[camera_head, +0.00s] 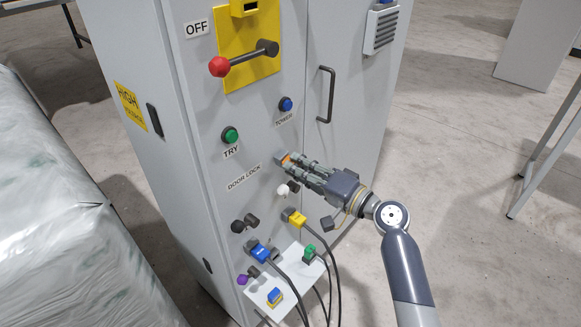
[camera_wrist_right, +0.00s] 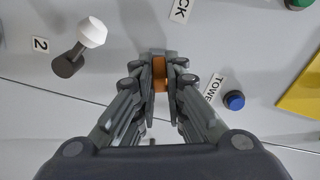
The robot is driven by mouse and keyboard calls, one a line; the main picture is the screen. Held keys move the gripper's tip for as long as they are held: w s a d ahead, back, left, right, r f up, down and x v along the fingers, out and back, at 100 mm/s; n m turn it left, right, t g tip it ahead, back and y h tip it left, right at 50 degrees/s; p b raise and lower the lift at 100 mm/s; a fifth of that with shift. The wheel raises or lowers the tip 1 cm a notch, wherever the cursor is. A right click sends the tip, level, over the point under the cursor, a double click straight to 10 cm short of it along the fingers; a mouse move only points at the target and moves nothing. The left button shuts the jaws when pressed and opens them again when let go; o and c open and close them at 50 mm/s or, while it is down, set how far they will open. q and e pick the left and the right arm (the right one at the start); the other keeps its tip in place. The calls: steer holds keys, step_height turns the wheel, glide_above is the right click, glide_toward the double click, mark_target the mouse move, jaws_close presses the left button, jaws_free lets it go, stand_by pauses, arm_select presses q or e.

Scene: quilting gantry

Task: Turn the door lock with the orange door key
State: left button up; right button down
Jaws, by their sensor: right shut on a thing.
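The orange door key (camera_head: 285,158) is between the fingertips of my right gripper (camera_head: 291,166), in front of the grey cabinet's face (camera_head: 205,120). My right gripper is shut on the key, which also shows as an orange block in the right wrist view (camera_wrist_right: 159,74). The "DOOR LOCK" label (camera_head: 244,177) is just left of the fingertips. The lock itself is hidden behind the fingers and key, so I cannot tell how far the key is in. My left gripper is not in view.
Above are the green TRY button (camera_head: 230,135), the blue TOWER button (camera_head: 285,104) and a red-knobbed lever (camera_head: 219,67) beside "OFF". A white-knobbed lever (camera_wrist_right: 91,32) is close by. Below, yellow (camera_head: 296,218) and blue (camera_head: 258,252) plugs trail cables. A door handle (camera_head: 325,94) is at right.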

arm_select(q)
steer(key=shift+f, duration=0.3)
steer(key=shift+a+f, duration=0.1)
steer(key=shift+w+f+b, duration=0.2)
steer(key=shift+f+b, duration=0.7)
steer(key=shift+b, duration=0.25)
arm_select(e)
steer(key=shift+n, duration=1)
arm_select(q)
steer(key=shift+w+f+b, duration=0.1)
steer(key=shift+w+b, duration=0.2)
steer(key=shift+b, duration=0.25)
arm_select(e)
steer(key=shift+f+n, duration=0.1)
steer(key=shift+n, duration=0.4)
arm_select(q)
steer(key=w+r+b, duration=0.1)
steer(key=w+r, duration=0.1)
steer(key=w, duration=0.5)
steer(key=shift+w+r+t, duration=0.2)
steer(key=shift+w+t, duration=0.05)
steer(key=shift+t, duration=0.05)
arm_select(e)
steer(key=shift+n, duration=0.6)
